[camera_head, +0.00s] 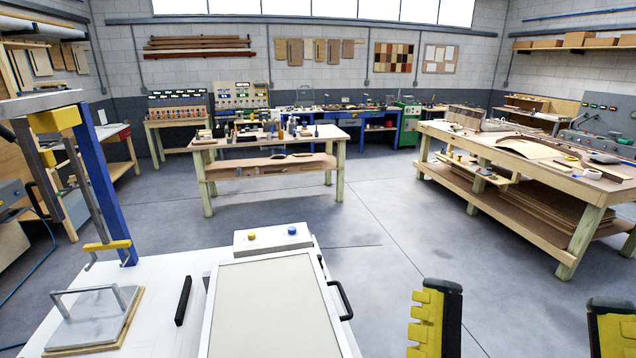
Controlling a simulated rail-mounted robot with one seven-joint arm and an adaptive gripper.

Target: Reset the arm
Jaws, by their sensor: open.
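My gripper (526,300) shows at the bottom right of the head view, its two black fingers with yellow stepped pads pointing up. The fingers stand wide apart, with only grey floor visible between them. It is open and empty, to the right of the white table (150,275) and apart from the framed panel on it. The rest of my arm is out of the picture.
A white-framed panel (265,305) with a black side handle lies on the white table, below a two-button box (272,238). A handled metal plate (95,318) and a blue-yellow upright (100,185) are left. Workbenches (338,135) (525,170) stand beyond open floor (400,225).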

